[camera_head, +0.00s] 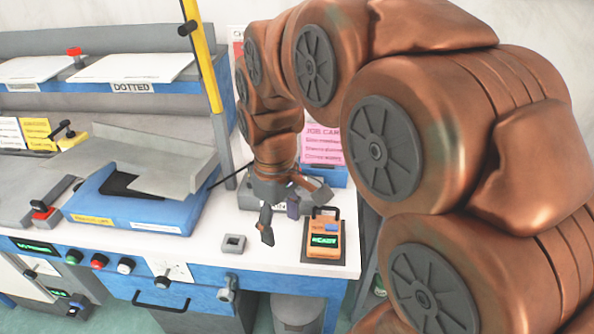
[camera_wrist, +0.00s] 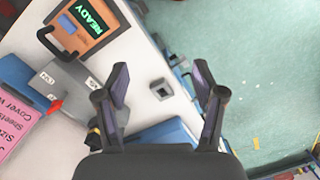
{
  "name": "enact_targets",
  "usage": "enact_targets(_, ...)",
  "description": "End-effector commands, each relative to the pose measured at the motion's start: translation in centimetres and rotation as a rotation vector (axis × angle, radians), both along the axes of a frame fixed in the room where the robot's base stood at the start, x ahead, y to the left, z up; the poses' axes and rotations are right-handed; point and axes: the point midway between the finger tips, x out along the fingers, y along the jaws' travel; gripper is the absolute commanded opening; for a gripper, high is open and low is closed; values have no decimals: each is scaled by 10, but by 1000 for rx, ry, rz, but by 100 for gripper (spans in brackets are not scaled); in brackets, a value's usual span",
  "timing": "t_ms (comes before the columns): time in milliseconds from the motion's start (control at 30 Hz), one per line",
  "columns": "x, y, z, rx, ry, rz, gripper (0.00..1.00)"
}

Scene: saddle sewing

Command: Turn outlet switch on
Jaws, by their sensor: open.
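My gripper (camera_wrist: 160,78) is open and empty, its two fingers spread apart in the wrist view. In the head view my gripper (camera_head: 280,213) points down over the right part of the white table. A grey box (camera_wrist: 78,88) with small white labels and a red switch-like part (camera_wrist: 56,106) lies left of the fingers in the wrist view; it is probably the outlet switch. In the head view this box (camera_head: 318,189) is partly hidden behind my gripper. I cannot tell whether the switch is on or off.
An orange device (camera_head: 323,241) with a green READY display and a handle stands at the table's right front. A small grey square block (camera_head: 233,243) lies left of it. A pink job card (camera_head: 322,146) stands behind. A blue tray (camera_head: 130,205) lies to the left.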

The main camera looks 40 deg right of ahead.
Motion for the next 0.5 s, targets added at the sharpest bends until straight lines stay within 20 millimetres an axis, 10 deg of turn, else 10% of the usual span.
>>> enact_targets(500,139,-119,15,15,-79,390,69)
